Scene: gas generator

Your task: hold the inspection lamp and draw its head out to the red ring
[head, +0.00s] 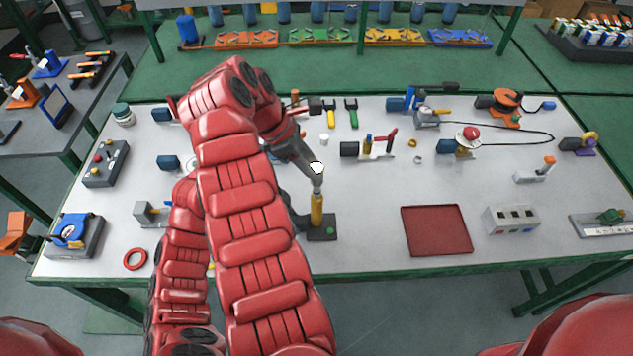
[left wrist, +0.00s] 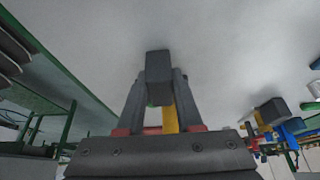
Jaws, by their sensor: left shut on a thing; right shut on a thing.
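The inspection lamp (head: 317,208) stands upright as a yellow handle on a dark base with a green dot. Its pale top and thin grey stem show just above the handle. My right gripper (head: 316,170) comes down from above and is shut at the pale top. My left gripper (head: 304,219) is lower, shut on the yellow handle from the left and partly hidden by my right arm. In the left wrist view the left fingers (left wrist: 158,95) close in, with yellow between them. No red ring is visible on the lamp stem.
A red tray (head: 436,230) and a grey socket box (head: 511,219) are to the right. Tools and a cabled device (head: 468,138) stand behind. The tabletop between lamp and tray is clear.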

